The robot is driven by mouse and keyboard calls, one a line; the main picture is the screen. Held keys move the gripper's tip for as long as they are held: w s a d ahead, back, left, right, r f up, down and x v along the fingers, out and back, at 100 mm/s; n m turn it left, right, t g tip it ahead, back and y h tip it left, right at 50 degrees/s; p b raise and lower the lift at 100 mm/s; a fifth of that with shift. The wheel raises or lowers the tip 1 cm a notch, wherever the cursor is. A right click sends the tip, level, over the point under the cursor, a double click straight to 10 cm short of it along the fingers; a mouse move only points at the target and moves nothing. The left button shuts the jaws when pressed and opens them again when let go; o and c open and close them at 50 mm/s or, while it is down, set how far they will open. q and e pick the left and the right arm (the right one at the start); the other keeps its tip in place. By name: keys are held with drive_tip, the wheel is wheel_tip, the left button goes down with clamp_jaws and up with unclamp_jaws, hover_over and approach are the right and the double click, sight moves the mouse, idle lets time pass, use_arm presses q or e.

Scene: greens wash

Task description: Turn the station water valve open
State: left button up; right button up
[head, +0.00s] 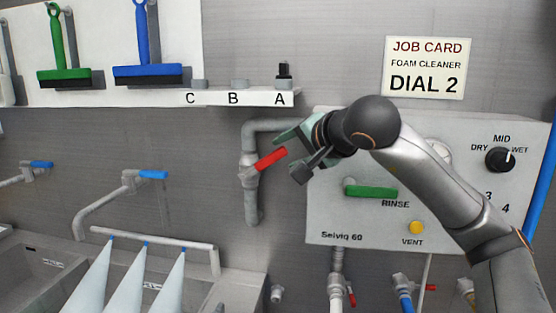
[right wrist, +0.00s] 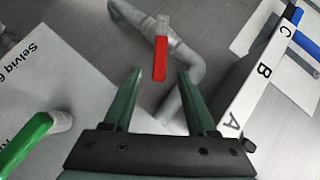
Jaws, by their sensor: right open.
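The water valve has a red lever handle (head: 271,159) on a grey wall pipe (head: 251,190), left of the Selviq 60 panel. The lever slants up to the right, across the upright pipe. My right gripper (head: 293,140), with green fingers, is just above and right of the lever. In the right wrist view the red lever (right wrist: 160,58) lies ahead, in line with the gap between the open fingers (right wrist: 160,78). The fingers appear empty; whether they touch the lever cannot be told. My left gripper is out of view.
The panel (head: 330,220) is close to the right, with a green RINSE handle (head: 371,191), a yellow VENT button (head: 417,227) and a black dial (head: 499,159). A white shelf (head: 215,98) marked C, B, A juts out above left. Sinks (head: 35,270) lie below left.

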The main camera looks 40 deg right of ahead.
drive_tip(key=v, duration=0.4)
drive_tip(key=shift+s+r, duration=0.15)
drive_tip(key=shift+s, duration=0.1)
drive_tip(key=shift+c, duration=0.4)
